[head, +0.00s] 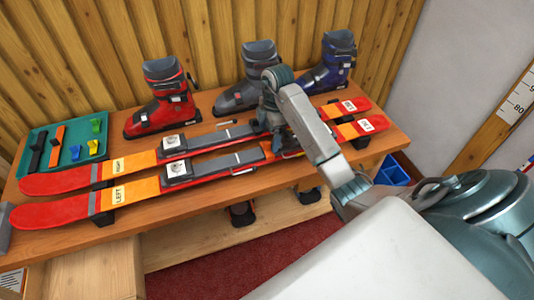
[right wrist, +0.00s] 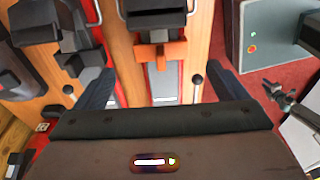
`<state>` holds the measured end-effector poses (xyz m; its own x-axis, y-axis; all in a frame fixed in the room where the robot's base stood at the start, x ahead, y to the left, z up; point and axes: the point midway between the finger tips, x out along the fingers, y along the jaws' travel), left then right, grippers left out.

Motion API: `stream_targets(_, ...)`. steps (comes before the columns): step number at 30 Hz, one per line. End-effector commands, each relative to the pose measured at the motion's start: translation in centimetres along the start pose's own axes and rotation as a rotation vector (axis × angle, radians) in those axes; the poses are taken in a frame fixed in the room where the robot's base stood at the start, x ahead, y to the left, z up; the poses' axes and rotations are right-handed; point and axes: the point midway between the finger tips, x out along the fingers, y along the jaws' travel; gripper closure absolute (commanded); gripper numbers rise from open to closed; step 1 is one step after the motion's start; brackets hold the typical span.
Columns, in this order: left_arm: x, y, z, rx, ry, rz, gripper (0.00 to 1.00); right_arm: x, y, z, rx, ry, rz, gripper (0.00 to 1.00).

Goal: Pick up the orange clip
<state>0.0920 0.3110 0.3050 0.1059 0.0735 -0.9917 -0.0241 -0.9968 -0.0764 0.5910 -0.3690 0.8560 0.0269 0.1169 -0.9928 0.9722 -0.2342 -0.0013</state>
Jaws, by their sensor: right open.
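In the right wrist view an orange clip-like piece (right wrist: 160,53) sits at the end of a dark binding part on a ski. My right gripper (right wrist: 158,86) is open, with one dark finger on each side and a wide gap. The orange piece lies beyond the fingertips, roughly centred between them, and nothing is held. In the head view my right gripper (head: 278,142) is low over the skis' right part, and my arm hides the orange piece there. My left gripper is not in view.
Two red-and-orange skis (head: 60,215) lie along the wooden bench (head: 215,124). A green tray (head: 41,172) at the left holds an orange strip (head: 57,146), a black strip and small coloured clips. Red (head: 165,100), grey (head: 236,96) and blue (head: 335,68) boots stand behind.

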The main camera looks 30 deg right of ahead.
Motion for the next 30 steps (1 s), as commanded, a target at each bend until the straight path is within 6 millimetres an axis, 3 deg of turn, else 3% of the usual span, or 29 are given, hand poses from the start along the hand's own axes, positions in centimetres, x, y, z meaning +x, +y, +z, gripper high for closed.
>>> stream_targets(11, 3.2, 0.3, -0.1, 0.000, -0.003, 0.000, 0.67, 3.6, -0.1, -0.1, -0.001, 0.001, 0.000, 0.07)
stream_targets(13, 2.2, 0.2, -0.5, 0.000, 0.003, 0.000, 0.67, 4.1, -0.1, -0.1, 0.001, 0.000, -0.004, 0.07)
stream_targets(22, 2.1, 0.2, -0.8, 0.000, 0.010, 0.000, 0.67, 5.1, -0.1, -0.1, -0.001, 0.000, 0.000, 0.07)
stream_targets(30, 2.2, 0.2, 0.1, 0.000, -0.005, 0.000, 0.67, 5.1, -0.1, -0.1, -0.001, 0.000, 0.001, 0.56)
